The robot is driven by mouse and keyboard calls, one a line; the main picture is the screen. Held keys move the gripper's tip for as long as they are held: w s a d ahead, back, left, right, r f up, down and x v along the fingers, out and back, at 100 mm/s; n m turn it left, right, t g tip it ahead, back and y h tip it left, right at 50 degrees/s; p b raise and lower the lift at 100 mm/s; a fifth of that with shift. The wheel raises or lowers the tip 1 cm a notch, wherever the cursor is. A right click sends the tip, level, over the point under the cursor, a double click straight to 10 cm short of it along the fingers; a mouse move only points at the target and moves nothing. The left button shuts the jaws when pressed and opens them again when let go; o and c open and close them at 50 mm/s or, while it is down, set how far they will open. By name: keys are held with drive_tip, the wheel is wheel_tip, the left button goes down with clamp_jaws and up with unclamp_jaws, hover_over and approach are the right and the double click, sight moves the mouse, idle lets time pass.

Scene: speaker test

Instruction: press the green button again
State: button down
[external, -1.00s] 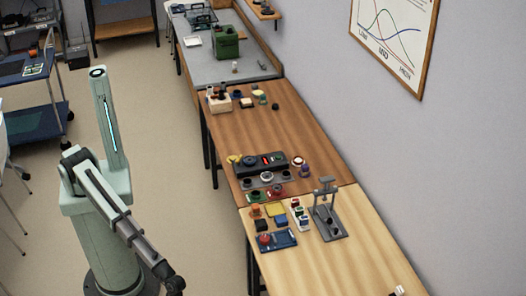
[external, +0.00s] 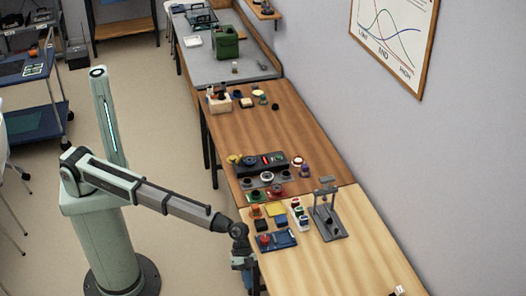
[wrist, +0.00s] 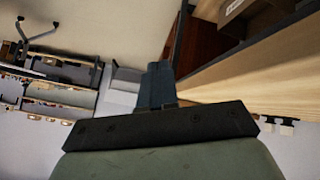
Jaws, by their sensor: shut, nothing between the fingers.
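My gripper (external: 243,264) is low beside the left edge of the light wooden table, apart from the objects on it. In the wrist view the fingers (wrist: 160,82) are together and empty. A black panel (external: 248,169) with small red and green marks lies on the brown table. A green piece (external: 252,198) sits at that table's front edge. A white strip (external: 297,222) with several small coloured caps stands on the light table. The parts are too small to tell which is the green button. No button shows in the wrist view.
A blue base with a red knob (external: 264,239) lies near my gripper at the table's left edge. A grey stand (external: 328,218) is further right. The light table's front part (external: 320,270) is mostly bare. Open floor lies to the left.

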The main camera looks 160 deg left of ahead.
drive_tip(key=shift+n+t+y, duration=0.4)
drive_tip(key=shift+n+y, duration=0.1)
drive_tip(key=shift+n, duration=0.1)
drive_tip(key=s+a+r, duration=0.2)
drive_tip(key=s+a, duration=0.1)
drive_tip(key=a, duration=0.1)
drive_tip(key=s+a+r, duration=0.2)
drive_tip(key=s+a, duration=0.1)
drive_tip(key=a, duration=0.2)
drive_tip(key=s+a+r, duration=0.2)
drive_tip(key=a+r, duration=0.1)
drive_tip(key=a, duration=0.1)
drive_tip(key=shift+s+a, duration=0.15)
drive_tip(key=shift+s, duration=0.25)
drive_tip(key=s+a+r+n+y, duration=0.1)
drive_tip(key=s+a+r, duration=0.1)
drive_tip(key=s+a, duration=0.5)
drive_tip(key=s+a+r+n, duration=0.1)
drive_tip(key=s+a+r, duration=0.25)
drive_tip(key=s, duration=0.55)
wheel_tip(320, 180, up, 4)
drive_tip(key=n, duration=0.4)
hover_over(278, 155)
drive_tip(key=shift+r+g, duration=0.15)
drive_tip(key=shift+g, duration=0.15)
drive_tip(key=shift+f, duration=4.45)
drive_tip(key=shift+f, duration=0.15)
drive_tip(key=shift+f, duration=0.25)
